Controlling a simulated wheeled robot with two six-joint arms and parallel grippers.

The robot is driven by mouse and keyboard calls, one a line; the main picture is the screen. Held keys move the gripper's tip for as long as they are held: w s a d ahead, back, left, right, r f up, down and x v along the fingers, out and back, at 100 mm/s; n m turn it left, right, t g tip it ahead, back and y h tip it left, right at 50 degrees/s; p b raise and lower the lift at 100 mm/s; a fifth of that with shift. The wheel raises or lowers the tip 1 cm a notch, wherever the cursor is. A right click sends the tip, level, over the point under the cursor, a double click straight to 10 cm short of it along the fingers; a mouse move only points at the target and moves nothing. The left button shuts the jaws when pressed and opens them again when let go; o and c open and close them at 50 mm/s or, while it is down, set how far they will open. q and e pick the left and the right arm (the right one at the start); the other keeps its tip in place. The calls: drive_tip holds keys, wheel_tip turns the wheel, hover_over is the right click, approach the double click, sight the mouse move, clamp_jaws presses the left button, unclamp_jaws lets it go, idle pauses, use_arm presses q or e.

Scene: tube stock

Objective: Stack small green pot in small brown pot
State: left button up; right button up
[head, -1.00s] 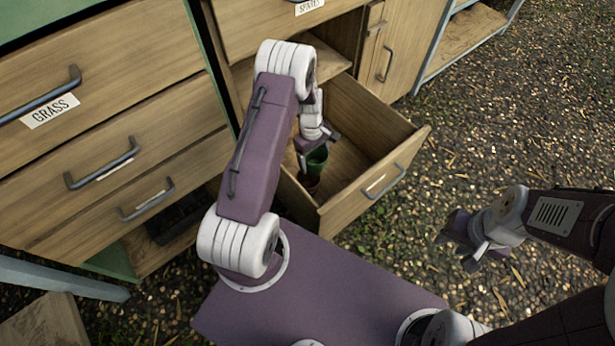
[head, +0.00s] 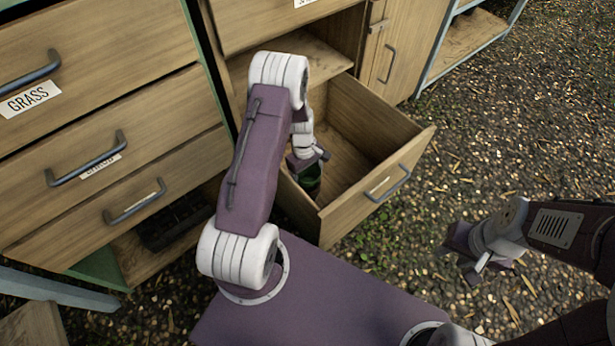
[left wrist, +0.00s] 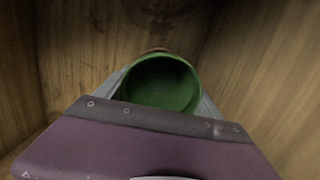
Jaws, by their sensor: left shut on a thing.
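My left gripper (head: 310,168) reaches down into the open drawer and is shut on the small green pot (head: 312,182). In the left wrist view the green pot (left wrist: 162,84) shows its round open mouth between the two grey fingers, and it looks empty. A thin reddish-brown edge, likely the small brown pot (left wrist: 158,50), shows just behind the green rim; the rest is hidden by the green pot. I cannot tell whether the green pot rests in it. My right gripper (head: 480,268) hangs empty over the gravel at the right; its finger opening is unclear.
The wooden drawer (head: 372,192) is pulled out, with its walls close around my left gripper. Its right part looks bare. Closed drawers, one labelled GRASS (head: 30,98), stand at the left. A shelf unit (head: 470,35) stands at the back right. Gravel at the right is clear.

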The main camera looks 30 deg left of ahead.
use_arm(q)
drive_tip(key=shift+s+f, duration=0.1)
drive_tip(key=shift+f, duration=0.35)
drive_tip(key=o, duration=1.4)
drive_tip(key=shift+f, duration=0.1)
drive_tip(key=shift+c, duration=0.2)
wheel_tip(320, 180, up, 13)
drive_tip(key=a+p, duration=0.1)
drive_tip(key=p, duration=0.7)
drive_tip(key=shift+w+a, duration=0.15)
drive_tip(key=shift+w, duration=0.2)
